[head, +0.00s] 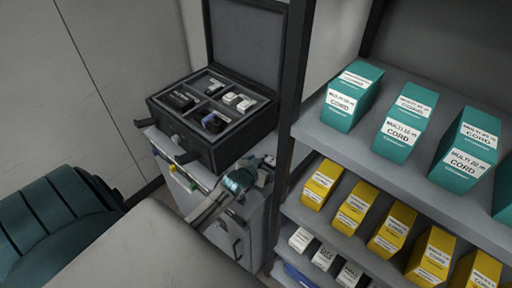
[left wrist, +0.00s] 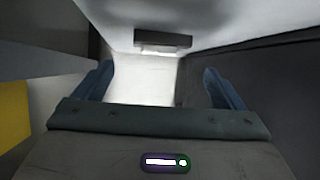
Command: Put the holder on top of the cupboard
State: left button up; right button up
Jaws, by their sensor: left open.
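The cupboard (head: 240,235) is a low grey cabinet left of the shelving. An open black case (head: 192,133) sits on its top, with small black, white and blue items in its compartments. I cannot tell for sure which thing is the holder. My left gripper (head: 264,168) is at the case's front right, beside the cupboard's top. In the left wrist view, the fingers of my left gripper (left wrist: 160,85) are spread, with nothing held between them. A dark bar (left wrist: 163,42) on a pale surface shows beyond them; I cannot tell what it is. My right gripper is not in view.
A shelf unit (head: 375,160) at right carries teal boxes (head: 352,97), yellow boxes (head: 357,206) and white boxes (head: 324,256). Its dark post (head: 289,100) stands close to the case and my gripper. Coloured items (head: 180,172) lie along the cupboard's front edge.

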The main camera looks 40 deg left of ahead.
pick_arm(q)
jog(key=b+v, duration=0.1)
jog(key=v, duration=0.5)
jog(key=shift+s+r, duration=0.2)
jog(key=shift+s, duration=0.1)
jog(key=shift+d, duration=0.1)
jog(key=s+d+g, duration=0.1)
jog(key=s, duration=0.2)
jog(key=s+d+g, duration=0.1)
jog(key=s, duration=0.2)
jog(key=s+d+f+g, duration=0.1)
jog(key=s, duration=0.2)
jog(key=shift+s+d+f+m+g, duration=0.1)
jog(key=shift+s+d+m+g, duration=0.05)
jog(key=shift+d+m+g, duration=0.2)
jog(key=s+d+r+m+g, duration=0.1)
jog(key=s+d+g, duration=0.1)
jog(key=s, duration=0.5)
jog(key=s+d+r+g, duration=0.1)
jog(key=s+d+g, duration=0.15)
jog(key=s, duration=0.55)
jog(key=a+f+g+b, duration=0.2)
jog(key=a+f, duration=0.1)
jog(key=f, duration=2.9)
jog(key=s+a+f+g+b, duration=0.1)
jog(key=s+f, duration=1.6)
jog(key=f, duration=0.4)
jog(key=shift+s+a+b, duration=0.25)
jog(key=shift+b, duration=0.1)
